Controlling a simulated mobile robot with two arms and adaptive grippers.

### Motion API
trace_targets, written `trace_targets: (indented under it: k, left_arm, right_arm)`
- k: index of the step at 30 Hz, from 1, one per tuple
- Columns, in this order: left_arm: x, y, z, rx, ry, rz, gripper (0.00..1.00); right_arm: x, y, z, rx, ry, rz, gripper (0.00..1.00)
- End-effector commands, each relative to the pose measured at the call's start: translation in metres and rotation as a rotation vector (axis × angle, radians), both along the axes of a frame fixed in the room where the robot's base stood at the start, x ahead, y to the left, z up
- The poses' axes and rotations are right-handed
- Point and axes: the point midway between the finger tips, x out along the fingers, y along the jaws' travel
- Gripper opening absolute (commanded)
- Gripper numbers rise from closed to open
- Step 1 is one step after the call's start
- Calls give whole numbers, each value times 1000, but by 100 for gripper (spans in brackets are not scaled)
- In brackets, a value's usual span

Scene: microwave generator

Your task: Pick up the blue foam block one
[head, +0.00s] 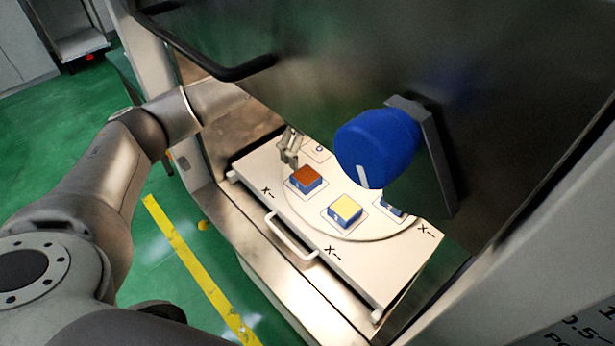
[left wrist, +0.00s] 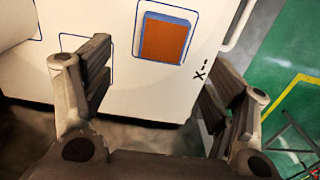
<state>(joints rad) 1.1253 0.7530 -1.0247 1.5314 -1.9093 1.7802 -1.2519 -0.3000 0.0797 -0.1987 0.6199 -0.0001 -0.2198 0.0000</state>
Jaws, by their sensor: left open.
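A block with blue sides and an orange-brown top (head: 307,177) lies in an outlined square on a white tray (head: 258,170). A second block with blue sides and a yellow top (head: 345,210) lies to its right. A third blue block (head: 391,207) is partly hidden behind the blue knob. Which one is block one, I cannot tell. My left gripper (head: 290,148) is open and empty just behind the orange-topped block. In the left wrist view, that block (left wrist: 165,40) shows beyond the spread fingers, apart from them. My right gripper is not in view.
A large blue knob (head: 377,145) on a dark panel (head: 480,70) overhangs the tray. A black bar handle (head: 240,70) crosses above my left arm. The tray has a white front handle (head: 290,238). Green floor (head: 165,275) lies to the left.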

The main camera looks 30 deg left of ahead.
Motion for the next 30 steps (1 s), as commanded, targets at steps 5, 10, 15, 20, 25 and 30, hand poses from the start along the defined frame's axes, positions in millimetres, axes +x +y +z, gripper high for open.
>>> trace_targets:
  k: [5,10,15,20,25,30]
  left_arm:
    - [0,-1,-19,-2,1,0,79]
    - [-3,-3,-30,-3,3,-1,79]
    - [-8,-7,-51,-4,4,-1,79]
    - [-7,-6,-71,-4,0,1,79]
    - [-6,-6,-75,-4,-2,-1,79]
    - [-6,-6,-74,-4,-2,0,70]
  right_arm:
    - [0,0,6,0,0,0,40]
    - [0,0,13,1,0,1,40]
    - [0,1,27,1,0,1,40]
    - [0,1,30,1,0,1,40]
    - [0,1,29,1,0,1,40]
    - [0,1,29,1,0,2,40]
